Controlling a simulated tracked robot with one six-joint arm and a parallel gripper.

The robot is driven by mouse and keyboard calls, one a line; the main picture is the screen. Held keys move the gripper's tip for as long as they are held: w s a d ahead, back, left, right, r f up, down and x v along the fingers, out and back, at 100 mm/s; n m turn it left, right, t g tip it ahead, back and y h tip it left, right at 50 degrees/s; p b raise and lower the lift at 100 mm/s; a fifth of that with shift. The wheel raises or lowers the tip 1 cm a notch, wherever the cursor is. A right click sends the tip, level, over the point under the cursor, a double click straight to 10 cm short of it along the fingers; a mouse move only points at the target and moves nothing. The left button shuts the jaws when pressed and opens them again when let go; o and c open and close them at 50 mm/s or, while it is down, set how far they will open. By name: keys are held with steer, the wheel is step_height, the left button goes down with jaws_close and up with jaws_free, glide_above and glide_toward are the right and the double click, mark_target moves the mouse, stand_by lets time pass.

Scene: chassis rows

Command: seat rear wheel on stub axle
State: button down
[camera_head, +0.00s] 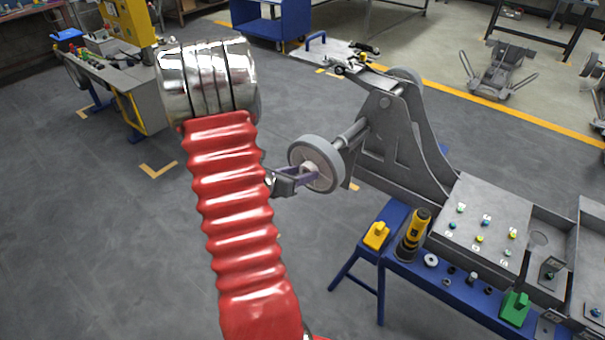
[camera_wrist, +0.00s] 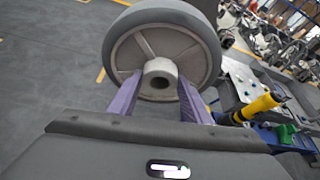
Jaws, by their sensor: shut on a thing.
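The grey rear wheel (camera_head: 330,176) stands upright in front of the stub axle (camera_head: 352,132), which sticks out from the grey chassis (camera_head: 410,138). The wheel hides the axle's end, so I cannot tell whether the axle is in its bore. In the wrist view the wheel (camera_wrist: 205,45) shows its spokes and hub, with a dark hole in the hub. My gripper (camera_head: 304,170) has purple fingers shut on the hub from the near side. The fingers also show in the wrist view (camera_wrist: 158,88), one on each side of the hub.
A blue bench (camera_head: 372,255) with a yellow-and-black tool (camera_head: 413,234), a yellow block (camera_head: 376,235) and small parts stands below and right of the wheel. A grey panel with coloured knobs (camera_head: 484,222) lies beyond it.

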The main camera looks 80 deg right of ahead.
steer(key=shift+s+d+r, duration=0.1)
steer(key=shift+s+d, duration=0.7)
steer(key=shift+d, duration=1.05)
steer(key=shift+s+d, duration=0.8)
steer(key=shift+d, duration=1.1)
steer(key=shift+s+d+r, duration=0.1)
steer(key=shift+s+d, duration=0.7)
steer(key=shift+d, duration=1.05)
stand_by(1.9)
